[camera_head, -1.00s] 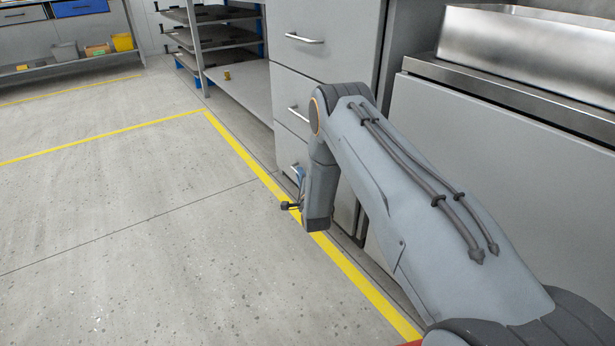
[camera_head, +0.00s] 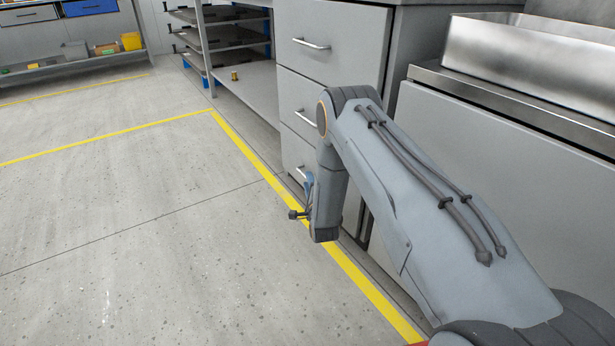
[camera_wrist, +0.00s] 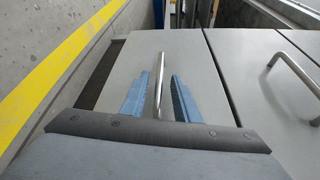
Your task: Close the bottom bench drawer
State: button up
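The bottom bench drawer (camera_head: 293,152) is the lowest grey front of the drawer stack, partly hidden by my arm. Its front (camera_wrist: 205,75) fills the middle of the wrist view and looks about level with the front beside it; I cannot tell whether a small gap is left. Its silver bar handle (camera_wrist: 159,88) runs between the two blue fingers of my gripper (camera_wrist: 159,74). The fingers are apart, one on each side of the bar, with space visible on both sides. In the head view my gripper (camera_head: 308,181) is at the drawer's handle, mostly hidden behind my wrist.
The middle drawer (camera_head: 297,108) and top drawer (camera_head: 330,45) above look shut. A steel sink (camera_head: 530,60) stands to the right. Open shelving (camera_head: 245,85) with a small brass-coloured part (camera_head: 235,76) is beyond the drawers. The floor left of the yellow line (camera_head: 245,148) is clear.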

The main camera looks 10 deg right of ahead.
jog(key=s+p, duration=0.1)
jog(key=s, duration=0.3)
jog(key=shift+r, duration=0.15)
